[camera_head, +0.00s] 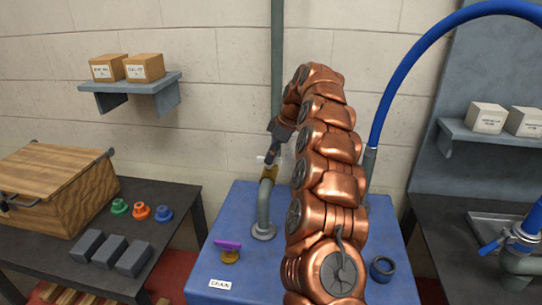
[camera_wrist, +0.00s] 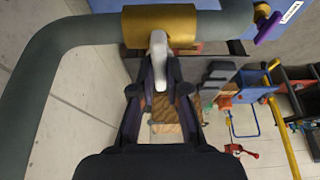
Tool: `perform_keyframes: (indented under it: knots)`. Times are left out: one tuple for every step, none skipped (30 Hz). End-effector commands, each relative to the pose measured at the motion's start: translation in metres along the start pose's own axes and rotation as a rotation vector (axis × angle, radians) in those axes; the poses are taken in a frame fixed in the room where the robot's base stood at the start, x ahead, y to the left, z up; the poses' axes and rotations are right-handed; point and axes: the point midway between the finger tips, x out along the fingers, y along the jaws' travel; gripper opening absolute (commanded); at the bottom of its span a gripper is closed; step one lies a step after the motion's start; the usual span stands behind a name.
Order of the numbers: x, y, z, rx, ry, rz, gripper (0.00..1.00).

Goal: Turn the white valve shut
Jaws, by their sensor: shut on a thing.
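The white valve's handle (camera_wrist: 158,47) is a white lever on a brass body (camera_wrist: 178,26), set in a grey pipe (camera_wrist: 85,32). In the wrist view my gripper (camera_wrist: 158,62) has its two dark fingers closed on the lever, one on each side. The lever sticks out from the brass body toward my palm, across the pipe. In the head view my gripper (camera_head: 271,157) is at the top of the grey pipe (camera_head: 264,212), by the brass body (camera_head: 268,173). Only a small white bit of the handle (camera_head: 261,159) shows there.
The pipe rises from a blue bench (camera_head: 210,275). A purple-handled valve (camera_head: 228,244) stands at its front left, by a DRAIN label (camera_head: 220,284). A dark ring (camera_head: 382,268) lies at the right. A blue hose (camera_head: 393,85) arches behind my arm.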

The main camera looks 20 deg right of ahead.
Motion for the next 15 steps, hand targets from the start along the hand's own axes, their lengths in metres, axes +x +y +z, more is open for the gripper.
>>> perform_keyframes:
  knots:
    - [0.001, -0.0003, 0.0005, -0.001, -0.001, -0.002, 0.0]
    - [0.001, -0.0003, 0.0005, -0.001, -0.001, -0.002, 0.0]
    - [0.0009, -0.0003, 0.0005, -0.001, -0.001, -0.002, 0.0]
    - [0.001, -0.0003, 0.0005, 0.0, -0.002, -0.002, 0.0]
    - [0.001, -0.0003, 0.0005, 0.0, -0.002, -0.002, 0.15]
    - [0.001, -0.0003, 0.0005, 0.0, -0.002, -0.002, 0.19]
    - [0.0008, -0.0003, 0.0005, 0.0, -0.001, -0.002, 0.22]
    - [0.0008, -0.0002, 0.0004, 0.0, -0.001, -0.001, 0.25]
    - [0.0007, -0.0003, 0.0004, 0.0, -0.001, -0.001, 0.29]
    - [0.0007, -0.0003, 0.0004, 0.0, -0.001, -0.001, 0.33]
    - [0.0006, -0.0002, 0.0004, 0.0, -0.001, -0.001, 0.36]
    - [0.0005, -0.0002, 0.0003, 0.0, -0.001, -0.001, 0.39]
    - [0.0005, -0.0002, 0.0003, 0.0, -0.001, -0.001, 0.39]
    - [0.0005, -0.0002, 0.0003, 0.0, -0.001, -0.001, 0.39]
    - [0.0004, -0.0001, 0.0003, 0.0, -0.001, -0.001, 0.39]
